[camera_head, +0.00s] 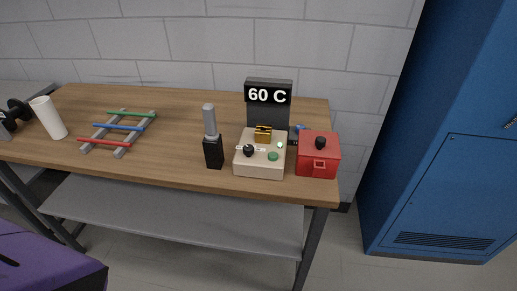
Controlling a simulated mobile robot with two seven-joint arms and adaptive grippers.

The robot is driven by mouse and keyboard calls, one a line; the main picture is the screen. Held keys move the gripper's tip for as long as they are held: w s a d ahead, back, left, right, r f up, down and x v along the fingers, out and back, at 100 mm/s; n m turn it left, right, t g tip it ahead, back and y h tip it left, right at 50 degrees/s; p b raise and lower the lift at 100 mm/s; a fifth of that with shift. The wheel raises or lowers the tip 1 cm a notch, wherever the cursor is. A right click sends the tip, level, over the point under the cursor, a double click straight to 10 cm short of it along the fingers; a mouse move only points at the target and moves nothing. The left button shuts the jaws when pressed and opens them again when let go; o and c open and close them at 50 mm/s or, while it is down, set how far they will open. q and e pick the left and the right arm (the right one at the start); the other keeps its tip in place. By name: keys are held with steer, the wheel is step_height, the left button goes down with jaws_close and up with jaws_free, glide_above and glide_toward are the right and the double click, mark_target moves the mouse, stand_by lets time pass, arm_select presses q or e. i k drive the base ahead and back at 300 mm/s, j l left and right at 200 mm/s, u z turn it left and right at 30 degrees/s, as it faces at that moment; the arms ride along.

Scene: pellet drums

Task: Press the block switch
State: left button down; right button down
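A cream box (259,166) stands near the right end of the wooden bench. A brass-coloured block (263,134) sits at its back. On its top are a black knob (248,151), a round green button (273,156) and a small pale green light (280,145). A narrow white label or strip lies across the top beside the knob. Behind it a dark display (268,95) reads "60 C". Which of these parts is the block switch, I cannot tell for sure. Neither of my grippers is in view.
A red box (318,160) with a black knob stands right of the cream box. A black-and-grey upright tool (212,150) stands left of it. A rack with coloured rods (120,131) and a white cylinder (48,117) are further left. A blue cabinet (445,150) stands right.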

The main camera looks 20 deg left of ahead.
mark_target(273, 156)
steer(key=i+u, duration=0.15)
steer(key=u, duration=0.25)
steer(key=i+j+u, duration=0.1)
steer(key=u, duration=0.25)
steer(key=i+l, duration=0.05)
steer(key=i, duration=0.05)
